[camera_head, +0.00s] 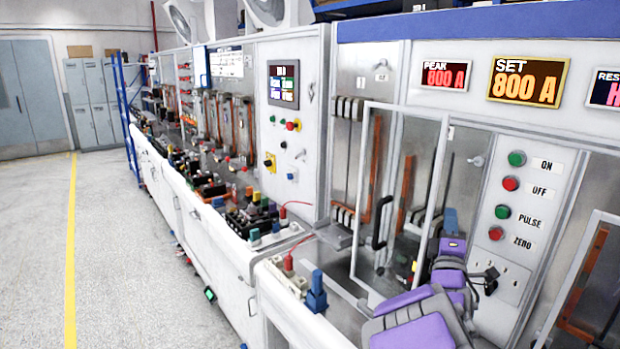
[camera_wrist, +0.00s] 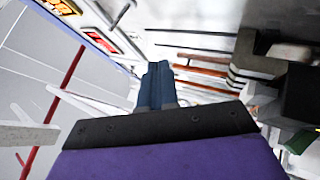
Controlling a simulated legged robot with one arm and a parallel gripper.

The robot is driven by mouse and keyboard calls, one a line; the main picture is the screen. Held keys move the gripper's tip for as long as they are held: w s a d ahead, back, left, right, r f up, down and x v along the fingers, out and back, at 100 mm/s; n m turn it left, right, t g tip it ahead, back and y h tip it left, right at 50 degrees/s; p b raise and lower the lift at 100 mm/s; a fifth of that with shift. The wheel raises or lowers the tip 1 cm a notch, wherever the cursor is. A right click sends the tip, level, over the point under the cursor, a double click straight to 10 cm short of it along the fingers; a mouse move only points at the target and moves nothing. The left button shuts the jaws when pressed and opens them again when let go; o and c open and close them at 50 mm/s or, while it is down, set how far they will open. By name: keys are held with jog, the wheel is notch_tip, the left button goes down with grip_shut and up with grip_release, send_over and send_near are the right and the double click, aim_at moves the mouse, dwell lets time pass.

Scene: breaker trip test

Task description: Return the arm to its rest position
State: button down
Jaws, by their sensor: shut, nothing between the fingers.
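My purple and black arm (camera_head: 413,322) rises from the lower right of the head view, in front of the test bench. My gripper (camera_head: 450,218) has blue fingers that point up and away, toward the bay behind. The fingers also show in the wrist view (camera_wrist: 156,82), side by side and shut, with nothing between them. The gripper is left of the button panel and right of the white-framed clear door (camera_head: 443,170). Whether it touches anything is not clear. The arm hides part of the bench.
The door has a black handle (camera_head: 382,222) and stands at the open-looking bay. A green ON button (camera_head: 516,158) and red OFF button (camera_head: 511,183) are on the panel. The SET display (camera_head: 527,80) reads 800 A. Clear floor (camera_head: 120,250) lies left.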

jog(key=d+f+m+g+h, duration=0.1)
jog(key=d+f+m+g, duration=0.15)
jog(key=d, duration=0.25)
jog(key=s+a+f+m+g+y, duration=0.3)
jog(key=s+a+f+m+g, duration=0.3)
jog(key=s, duration=0.3)
jog(key=s+a+f+m+g+y, duration=0.2)
jog(key=s+a+f+m+g, duration=0.15)
jog(key=s+f+g, duration=0.4)
jog(key=s+a+f+m+g+y, duration=0.1)
jog(key=s+a+g, duration=0.1)
jog(key=s, duration=0.8)
jog(key=s+a+f+m+g+y, duration=0.1)
jog(key=s+a+g, duration=0.2)
jog(key=s, duration=0.8)
jog(key=s+a+f+m+g+y, duration=0.1)
jog(key=s+a+g, duration=0.2)
jog(key=s, duration=0.8)
jog(key=shift+a+f, duration=0.3)
jog(key=shift+a, duration=1.1)
